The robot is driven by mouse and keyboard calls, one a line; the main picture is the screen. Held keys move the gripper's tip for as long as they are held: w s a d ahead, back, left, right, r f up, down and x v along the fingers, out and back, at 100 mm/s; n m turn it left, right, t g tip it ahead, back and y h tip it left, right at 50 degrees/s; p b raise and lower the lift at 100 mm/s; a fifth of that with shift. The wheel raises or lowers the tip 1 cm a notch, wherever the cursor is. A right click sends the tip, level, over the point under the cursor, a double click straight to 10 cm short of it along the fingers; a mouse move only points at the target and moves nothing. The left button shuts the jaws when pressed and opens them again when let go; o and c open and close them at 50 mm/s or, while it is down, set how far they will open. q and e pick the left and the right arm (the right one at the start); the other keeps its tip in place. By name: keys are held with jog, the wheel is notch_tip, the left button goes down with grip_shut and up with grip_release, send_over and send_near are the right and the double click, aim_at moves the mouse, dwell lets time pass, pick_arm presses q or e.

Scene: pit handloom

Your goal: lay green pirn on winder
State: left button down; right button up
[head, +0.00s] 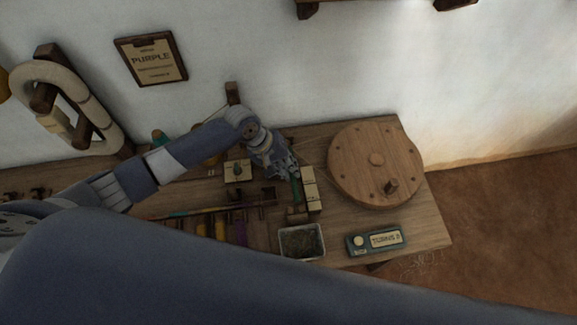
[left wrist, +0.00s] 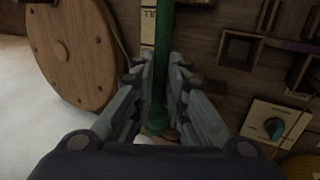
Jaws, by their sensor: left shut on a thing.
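My left gripper (head: 283,170) is above the bench, just left of the round wooden winder wheel (head: 365,150). It is shut on the green pirn (left wrist: 160,60), which runs lengthwise between the fingers in the left wrist view (left wrist: 160,85). In the head view the pirn (head: 296,188) shows only as a small green strip below the fingers, close to pale labelled blocks (head: 310,188). The wheel also shows in the left wrist view (left wrist: 75,45). I cannot tell whether the pirn touches anything below. My right gripper is not in view.
A grey-rimmed tray (head: 281,246) of dark stuff and a counter box (head: 374,241) reading TURNS stand at the bench front. Coloured pirns (head: 238,232) sit in a rack to the left. A knob panel (head: 238,171) lies behind. A PURPLE sign (head: 150,59) hangs on the wall.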

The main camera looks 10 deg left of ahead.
pick_arm(q)
notch_tip(320, 180, down, 5)
jog(key=b, duration=0.4)
jog(key=shift+r, duration=0.1)
jog(key=shift+f, duration=0.8)
jog(key=shift+f+b, duration=0.35)
jog(key=shift+f, duration=0.1)
jog(key=c, duration=1.5)
grip_release()
jog(key=shift+o, duration=0.2)
